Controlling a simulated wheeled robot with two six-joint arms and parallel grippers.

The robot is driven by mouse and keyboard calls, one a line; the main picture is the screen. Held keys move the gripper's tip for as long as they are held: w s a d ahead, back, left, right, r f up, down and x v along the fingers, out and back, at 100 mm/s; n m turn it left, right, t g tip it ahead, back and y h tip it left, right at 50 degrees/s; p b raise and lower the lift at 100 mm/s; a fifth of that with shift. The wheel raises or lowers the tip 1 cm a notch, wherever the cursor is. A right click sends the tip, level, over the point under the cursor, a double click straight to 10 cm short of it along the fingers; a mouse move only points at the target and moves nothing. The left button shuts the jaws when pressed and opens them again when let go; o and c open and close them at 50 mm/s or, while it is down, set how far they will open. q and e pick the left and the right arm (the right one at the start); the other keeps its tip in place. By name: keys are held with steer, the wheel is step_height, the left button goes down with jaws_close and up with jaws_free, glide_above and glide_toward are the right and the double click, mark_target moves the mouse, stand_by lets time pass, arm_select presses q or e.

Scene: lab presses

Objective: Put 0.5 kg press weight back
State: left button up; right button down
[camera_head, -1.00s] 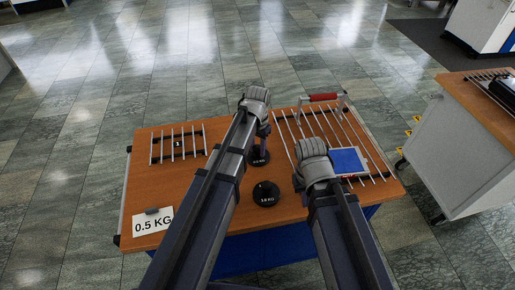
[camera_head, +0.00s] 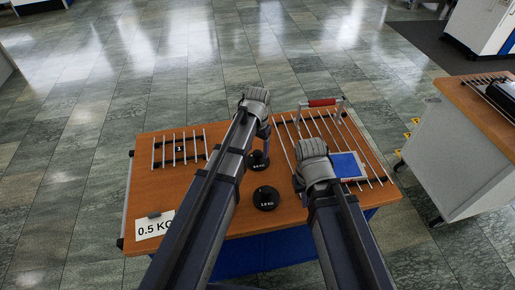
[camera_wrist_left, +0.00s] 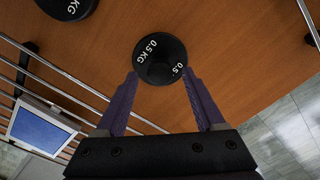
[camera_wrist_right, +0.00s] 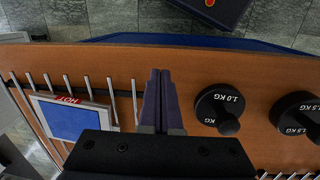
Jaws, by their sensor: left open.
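The 0.5 kg press weight (camera_wrist_left: 160,58) is a round black disc with white lettering, standing on the wooden table. My left gripper (camera_wrist_left: 160,78) is open, with its two fingertips at the near edge of this weight, one on each side. In the head view the weight (camera_head: 258,161) is just below my left fingers; contact cannot be told.
A sign reading 0.5 KG (camera_head: 154,226) stands at the table's front left. A metal rod rack (camera_head: 165,150) is at the back left. Another rod rack (camera_head: 377,162) on the right carries a blue-faced panel (camera_head: 347,165) and a red handle (camera_head: 322,102). A second bench (camera_head: 455,150) stands at right.

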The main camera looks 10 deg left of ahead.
mark_target(258, 152)
arm_select(q)
step_height(258, 152, up, 10)
steer(key=p, duration=0.9)
steer(key=s+d, duration=0.3)
steer(key=s, duration=0.6)
steer(key=s+d+y, duration=0.1)
steer(key=s+d, duration=0.2)
steer(key=s, duration=0.5)
steer(key=shift+s+d+n, duration=0.15)
steer(key=shift+s+n, duration=0.15)
steer(key=shift+s, duration=0.1)
